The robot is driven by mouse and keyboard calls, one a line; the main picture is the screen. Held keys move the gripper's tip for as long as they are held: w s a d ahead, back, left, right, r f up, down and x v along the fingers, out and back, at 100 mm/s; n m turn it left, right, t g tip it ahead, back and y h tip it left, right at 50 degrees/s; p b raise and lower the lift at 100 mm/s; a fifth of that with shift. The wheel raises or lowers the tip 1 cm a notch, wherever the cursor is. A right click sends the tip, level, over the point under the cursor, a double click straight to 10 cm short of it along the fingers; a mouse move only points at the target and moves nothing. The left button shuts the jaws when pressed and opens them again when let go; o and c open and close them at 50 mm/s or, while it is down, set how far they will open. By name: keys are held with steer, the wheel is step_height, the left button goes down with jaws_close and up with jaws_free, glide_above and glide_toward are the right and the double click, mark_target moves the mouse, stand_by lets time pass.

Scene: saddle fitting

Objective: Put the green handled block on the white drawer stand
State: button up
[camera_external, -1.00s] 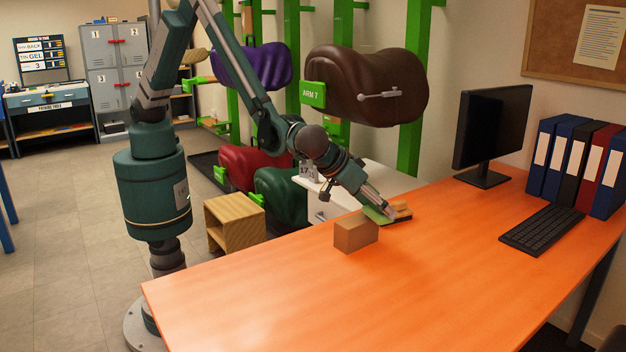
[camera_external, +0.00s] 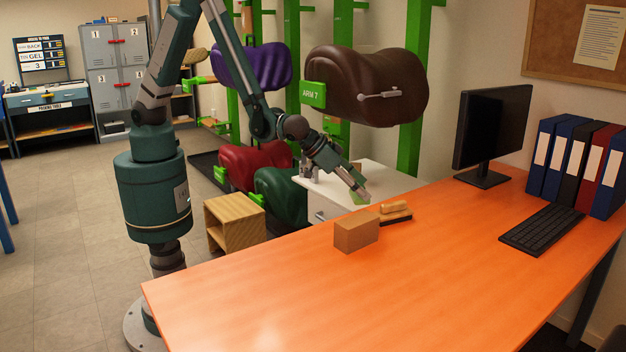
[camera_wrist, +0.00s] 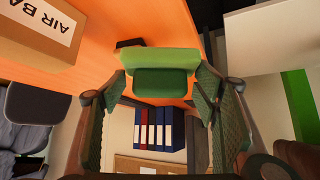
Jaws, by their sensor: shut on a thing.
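The green handled block (camera_external: 359,198) is held in my gripper (camera_external: 356,191), near the desk's far left edge and in front of the white drawer stand (camera_external: 395,181). In the wrist view the green block (camera_wrist: 160,60) sits between the two fingers of my gripper (camera_wrist: 160,84), which are shut on it from either side. It appears lifted clear of the desk. The stand's white top is partly hidden by my arm in the external view. A pale surface, likely the stand top (camera_wrist: 268,38), shows at upper right in the wrist view.
A cardboard box (camera_external: 356,232) and a wooden-backed brush (camera_external: 394,212) lie on the orange desk (camera_external: 300,300) close to my gripper. A brown saddle (camera_external: 366,85) hangs above the stand. A small dark-and-white item (camera_external: 309,172) stands at the stand top's left end.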

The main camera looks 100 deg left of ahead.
steer(key=s+a+f+m+h+b, duration=0.1)
steer(key=s+a+f+m+b, duration=0.2)
steer(key=a, duration=0.5)
steer(key=s+a+f+m+h, duration=0.15)
steer(key=s+a, duration=0.25)
steer(key=a, duration=0.4)
steer(key=s+a+f+m+h+b, duration=0.1)
steer(key=s+a+f+h+b, duration=0.2)
steer(key=a, duration=0.5)
steer(key=w+a+f+m+g+h+b, duration=0.1)
steer(key=a+f+m, duration=0.1)
steer(key=a, duration=1.1)
steer(key=w+a+f+m+g+h+b, duration=0.1)
steer(key=a+m, duration=0.3)
steer(key=a, duration=0.9)
steer(key=shift+f+m+h, duration=0.35)
steer(key=shift+f+h, duration=0.05)
steer(key=shift+h, duration=0.25)
steer(key=shift+f+b, duration=0.85)
steer(key=shift+f, duration=2.25)
steer(key=shift+f, duration=0.1)
steer(key=shift+f+b, duration=0.6)
steer(key=shift+f, duration=1.2)
